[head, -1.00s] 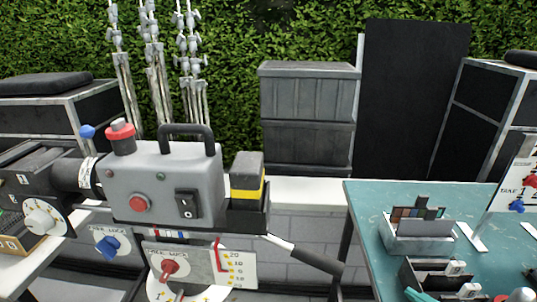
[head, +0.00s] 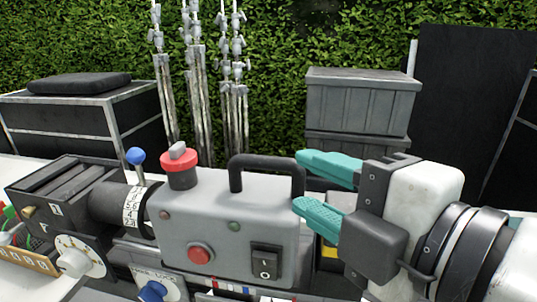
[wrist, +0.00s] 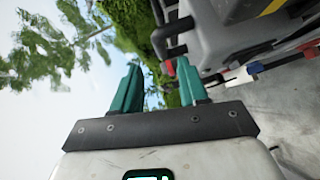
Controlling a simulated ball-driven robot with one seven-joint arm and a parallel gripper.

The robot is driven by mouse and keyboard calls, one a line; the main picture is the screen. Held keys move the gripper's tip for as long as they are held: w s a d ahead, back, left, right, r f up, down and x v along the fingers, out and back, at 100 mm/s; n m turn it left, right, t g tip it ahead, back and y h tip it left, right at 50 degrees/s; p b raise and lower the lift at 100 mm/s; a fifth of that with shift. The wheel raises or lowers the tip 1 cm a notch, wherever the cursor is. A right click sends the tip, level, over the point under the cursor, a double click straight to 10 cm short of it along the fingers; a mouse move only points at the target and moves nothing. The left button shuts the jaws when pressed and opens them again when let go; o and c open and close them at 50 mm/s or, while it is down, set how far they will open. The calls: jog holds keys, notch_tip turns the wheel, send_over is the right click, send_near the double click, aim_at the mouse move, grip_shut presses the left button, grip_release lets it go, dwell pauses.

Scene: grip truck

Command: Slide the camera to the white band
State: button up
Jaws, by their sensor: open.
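The camera (head: 225,225) is a grey box with a black top handle (head: 265,162), a red knob on top and a lens at its left. It sits upright on a rail. My gripper (head: 298,182) is open and empty at the right end of the handle, its teal fingers pointing left. I cannot tell whether the handle lies between the fingers. In the wrist view the handle (wrist: 170,38) shows just beyond the fingertips (wrist: 158,68). Under the camera a strip of red, blue and white bands (head: 232,288) shows partly; the white band cannot be made out clearly.
A matte box (head: 62,195) is at the lens's left end. A blue-knobbed lever (head: 136,157) rises beside the lens. A grey crate (head: 362,103) and light stands (head: 197,90) stand behind, before the hedge.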

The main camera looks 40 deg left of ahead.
aim_at(273, 167)
jog(key=p+x, duration=0.1)
jog(key=x, duration=0.8)
grip_shut()
dwell(0.4)
